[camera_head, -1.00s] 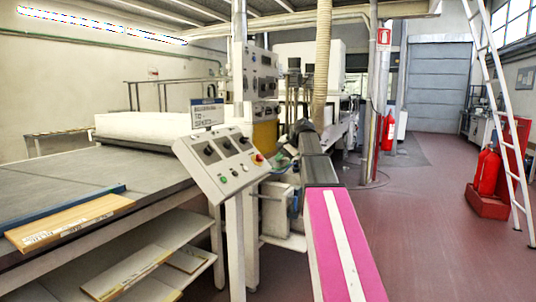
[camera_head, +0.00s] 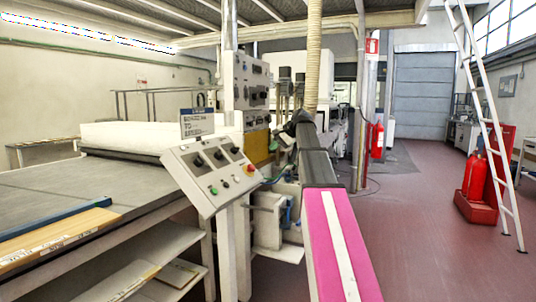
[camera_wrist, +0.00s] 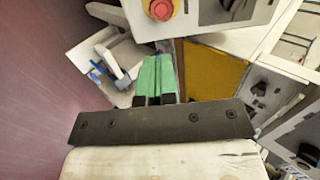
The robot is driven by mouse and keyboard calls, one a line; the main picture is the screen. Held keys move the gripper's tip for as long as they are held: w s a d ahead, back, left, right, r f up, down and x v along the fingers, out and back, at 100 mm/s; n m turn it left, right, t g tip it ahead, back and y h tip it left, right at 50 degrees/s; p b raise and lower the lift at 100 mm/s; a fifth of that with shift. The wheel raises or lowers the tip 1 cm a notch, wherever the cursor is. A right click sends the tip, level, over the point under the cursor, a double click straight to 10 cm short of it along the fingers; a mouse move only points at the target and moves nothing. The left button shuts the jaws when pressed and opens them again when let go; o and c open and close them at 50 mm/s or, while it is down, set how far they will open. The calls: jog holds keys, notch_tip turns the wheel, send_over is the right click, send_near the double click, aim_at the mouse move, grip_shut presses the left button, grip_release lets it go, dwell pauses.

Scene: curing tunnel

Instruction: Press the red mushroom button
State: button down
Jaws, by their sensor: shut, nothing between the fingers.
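The red mushroom button (camera_head: 250,168) sits on a yellow base at the right end of the sloped grey control panel (camera_head: 211,172) in the head view. In the wrist view the red button (camera_wrist: 161,8) shows at the top edge, partly cut off. My gripper (camera_wrist: 155,72) has green fingers that are together and empty. In that picture they point up toward the button, with a visible gap below it. They are apart from the panel. In the head view I cannot make out the fingers past the dark end of my arm.
A work table (camera_head: 60,190) with a wooden board lies left of the panel. A tall switch cabinet (camera_head: 250,85) stands behind it. Red fire extinguishers (camera_head: 475,178) and a white ladder (camera_head: 490,110) stand at the right. The reddish floor between is clear.

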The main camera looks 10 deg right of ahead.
aim_at(253, 167)
jog(key=x, duration=1.2)
jog(key=shift+w+a+f, duration=0.2)
jog(key=shift+w+a+f, duration=0.15)
jog(key=shift+a+f, duration=0.15)
jog(key=shift+f, duration=0.05)
jog(key=shift+w+a+f, duration=0.1)
jog(key=shift+a+f, duration=0.1)
jog(key=shift+f, duration=0.15)
jog(key=shift+d+r, duration=0.1)
jog(key=shift+r, duration=0.05)
jog(key=v, duration=1.4)
jog(key=shift+d+r, duration=0.2)
